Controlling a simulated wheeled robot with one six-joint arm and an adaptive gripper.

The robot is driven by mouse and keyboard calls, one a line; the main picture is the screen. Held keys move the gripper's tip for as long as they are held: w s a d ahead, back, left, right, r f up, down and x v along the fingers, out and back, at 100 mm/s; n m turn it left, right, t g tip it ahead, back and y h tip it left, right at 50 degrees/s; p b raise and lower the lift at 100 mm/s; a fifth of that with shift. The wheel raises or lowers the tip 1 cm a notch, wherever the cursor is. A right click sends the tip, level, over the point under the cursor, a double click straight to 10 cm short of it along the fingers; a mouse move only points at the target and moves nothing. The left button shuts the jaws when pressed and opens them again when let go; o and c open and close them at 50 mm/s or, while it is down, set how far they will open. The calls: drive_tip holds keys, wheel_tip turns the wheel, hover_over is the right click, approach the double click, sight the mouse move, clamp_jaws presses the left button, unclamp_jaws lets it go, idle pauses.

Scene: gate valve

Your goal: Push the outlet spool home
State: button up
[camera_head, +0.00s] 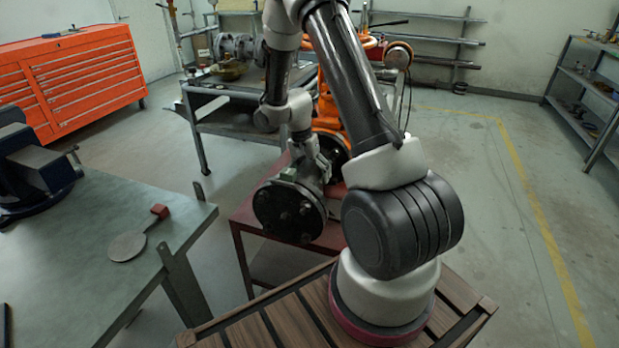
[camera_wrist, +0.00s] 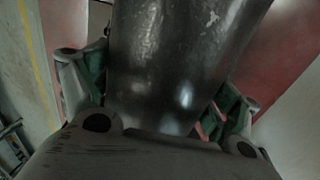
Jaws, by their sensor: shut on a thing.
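The spool is a dark grey metal pipe with a round bolted flange (camera_head: 289,212) facing the head camera above a dark red stand (camera_head: 252,225). In the wrist view its bare pipe (camera_wrist: 178,65) fills the middle. My gripper (camera_wrist: 160,95) is shut on the pipe, with a green-padded finger on each side. In the head view my gripper (camera_head: 311,168) comes down from above, just behind the front flange. The orange valve body (camera_head: 330,108) stands behind, partly hidden by my arm. The joint between spool and valve is hidden, so I cannot tell whether they touch.
A green-topped bench (camera_head: 90,245) with a blue vise (camera_head: 35,165) is at the left. A dark trolley (camera_head: 235,120) and an orange tool cabinet (camera_head: 70,80) stand behind. Open floor (camera_head: 480,190) lies to the right, before a shelf (camera_head: 590,100).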

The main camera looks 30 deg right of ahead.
drive_tip(key=o, duration=1.2)
drive_tip(key=r, duration=0.4)
drive_tip(key=w+a+r, duration=0.1)
drive_tip(key=r, duration=0.7)
drive_tip(key=shift+w+a, duration=0.25)
drive_tip(key=shift+w, duration=0.15)
drive_tip(key=shift+f, duration=0.1)
